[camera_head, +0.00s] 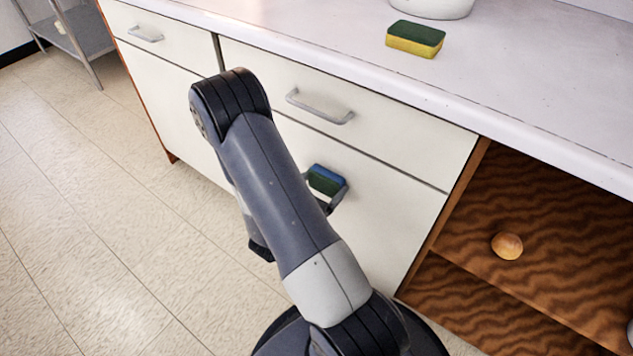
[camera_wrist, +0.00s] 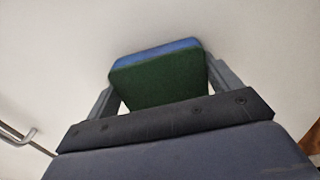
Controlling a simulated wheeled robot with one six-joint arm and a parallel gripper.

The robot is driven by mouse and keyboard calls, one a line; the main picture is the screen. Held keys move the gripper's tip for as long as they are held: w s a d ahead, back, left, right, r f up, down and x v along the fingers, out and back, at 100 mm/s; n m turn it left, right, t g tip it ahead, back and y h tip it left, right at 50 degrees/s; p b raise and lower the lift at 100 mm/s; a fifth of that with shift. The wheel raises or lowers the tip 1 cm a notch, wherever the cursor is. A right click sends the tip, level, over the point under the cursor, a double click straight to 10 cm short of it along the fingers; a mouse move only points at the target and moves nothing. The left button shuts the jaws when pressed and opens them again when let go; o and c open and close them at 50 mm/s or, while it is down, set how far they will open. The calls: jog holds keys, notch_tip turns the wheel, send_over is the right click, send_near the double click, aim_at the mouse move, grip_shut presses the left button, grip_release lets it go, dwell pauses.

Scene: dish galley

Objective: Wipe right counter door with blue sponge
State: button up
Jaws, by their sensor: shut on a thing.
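The blue sponge (camera_head: 325,180), blue with a dark green scouring side, is held between the fingers of my gripper (camera_head: 328,188). In the wrist view the sponge (camera_wrist: 160,78) sits between both fingers of my gripper (camera_wrist: 160,85), with its green face toward the camera. The right counter door (camera_head: 385,215) is the white panel under the right drawer. The sponge is in front of this door; whether it touches the surface is hard to tell. Part of the door is hidden behind my arm.
A yellow and green sponge (camera_head: 415,39) lies on the countertop (camera_head: 520,85) near a white pot (camera_head: 432,8). A drawer handle (camera_head: 320,107) sticks out above the door. An open wooden shelf (camera_head: 570,210) at right holds a round orange-brown thing (camera_head: 507,245). The floor at left is clear.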

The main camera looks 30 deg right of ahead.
aim_at(305, 164)
jog(key=shift+s+d+b, duration=0.2)
jog(key=shift+s, duration=0.4)
jog(key=shift+s+d+b, duration=0.2)
jog(key=shift+s, duration=0.4)
jog(key=shift+w, duration=0.1)
jog(key=shift+w+a, duration=0.4)
jog(key=shift+w, duration=0.4)
jog(key=shift+w+a, duration=0.35)
jog(key=shift+w, duration=0.45)
jog(key=shift+w+a, duration=0.3)
jog(key=shift+w, duration=0.8)
jog(key=shift+w+a, duration=0.35)
jog(key=shift+w, duration=0.7)
jog(key=shift+w+a, duration=0.3)
jog(key=shift+w, duration=0.8)
jog(key=shift+v, duration=2.95)
jog(key=shift+s+a+f, duration=0.1)
